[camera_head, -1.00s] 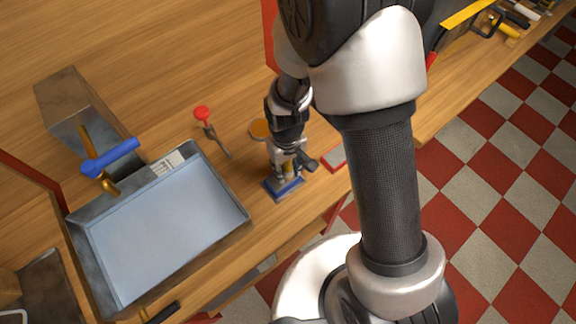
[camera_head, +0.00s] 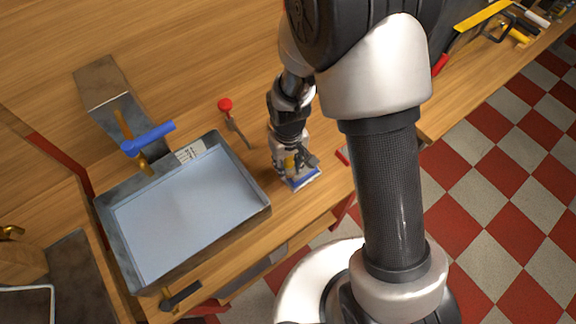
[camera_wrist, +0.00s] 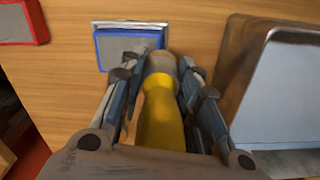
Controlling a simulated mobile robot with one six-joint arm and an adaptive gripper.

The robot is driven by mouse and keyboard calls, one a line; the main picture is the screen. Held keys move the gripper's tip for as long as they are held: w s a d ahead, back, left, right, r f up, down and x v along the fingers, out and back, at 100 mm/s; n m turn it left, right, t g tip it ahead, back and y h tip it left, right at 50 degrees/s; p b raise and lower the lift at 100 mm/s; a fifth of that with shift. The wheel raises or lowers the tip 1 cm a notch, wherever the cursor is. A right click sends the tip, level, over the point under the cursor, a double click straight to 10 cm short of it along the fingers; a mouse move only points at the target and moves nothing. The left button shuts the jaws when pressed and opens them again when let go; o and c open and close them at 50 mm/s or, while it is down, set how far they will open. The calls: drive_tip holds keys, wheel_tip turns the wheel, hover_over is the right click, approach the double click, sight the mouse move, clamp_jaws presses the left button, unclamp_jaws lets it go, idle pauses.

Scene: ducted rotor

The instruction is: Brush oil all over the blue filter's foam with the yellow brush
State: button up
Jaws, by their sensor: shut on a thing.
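The yellow brush (camera_wrist: 160,118) is held between the fingers of my gripper (camera_wrist: 162,85), its handle toward the wrist camera and its grey head pointing away. The blue filter (camera_wrist: 97,52) lies flat on the bench, a blue frame around grey foam (camera_wrist: 122,46). The brush head is over or beside the filter's right edge in the wrist view; I cannot tell whether it touches. In the head view my gripper (camera_head: 291,163) is just left of and above the blue filter (camera_head: 308,182) and partly covers it. The bristle tips are hidden.
A metal tray (camera_head: 262,207) with a pale blue inside stands left of the filter. A red-framed grey piece (camera_wrist: 22,22) lies at the wrist view's upper left. Bare wood surrounds the filter.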

sight(288, 161)
drive_tip(key=shift+a+r+p, duration=0.1)
drive_tip(key=shift+r+p, duration=1.45)
drive_tip(key=shift+r, duration=0.85)
drive_tip(key=shift+a, duration=0.1)
